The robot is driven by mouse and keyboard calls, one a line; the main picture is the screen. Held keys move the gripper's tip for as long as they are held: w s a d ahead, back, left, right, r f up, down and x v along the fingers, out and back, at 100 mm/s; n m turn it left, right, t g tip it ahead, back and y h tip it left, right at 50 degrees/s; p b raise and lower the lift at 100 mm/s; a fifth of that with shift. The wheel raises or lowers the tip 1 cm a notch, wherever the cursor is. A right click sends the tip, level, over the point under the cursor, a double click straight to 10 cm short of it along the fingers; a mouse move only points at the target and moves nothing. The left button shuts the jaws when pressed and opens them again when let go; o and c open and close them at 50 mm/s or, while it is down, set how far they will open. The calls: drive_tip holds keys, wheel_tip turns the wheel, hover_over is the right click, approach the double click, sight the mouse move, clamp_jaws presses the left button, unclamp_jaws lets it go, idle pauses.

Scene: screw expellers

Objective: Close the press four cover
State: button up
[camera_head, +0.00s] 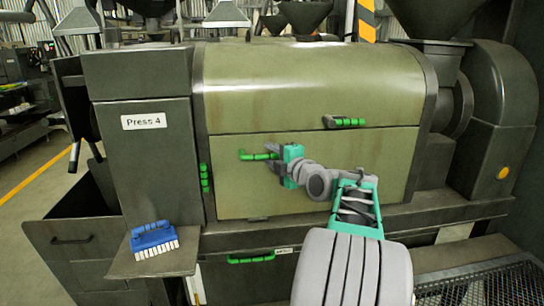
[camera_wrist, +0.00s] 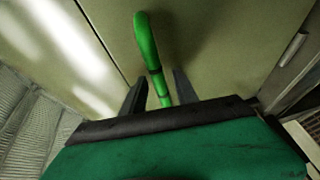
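The press labelled Press 4 has an olive cover in two panels in the head view. The upper curved panel (camera_head: 300,85) carries a green handle (camera_head: 345,122) at its lower right. The lower panel (camera_head: 330,145) carries another green handle (camera_head: 252,155) at its left. The panels meet along a thin seam and look flush in this view. My gripper (camera_head: 274,154) is at the lower panel's handle. In the wrist view that handle (camera_wrist: 149,45) runs between the fingers of my gripper (camera_wrist: 158,85), with gaps on both sides. The fingers look open; part of the handle is hidden.
A blue brush (camera_head: 152,236) lies on a small shelf (camera_head: 130,264) at the lower left. A green-handled drawer (camera_head: 250,259) is below the cover. A ledge (camera_head: 430,203) runs under the panels. A metal mesh platform (camera_head: 490,285) is at the lower right.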

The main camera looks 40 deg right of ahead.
drive_tip(key=s+a+b, duration=0.1)
drive_tip(key=s+b, duration=0.1)
drive_tip(key=s, duration=0.5)
drive_tip(key=shift+s+r, duration=0.35)
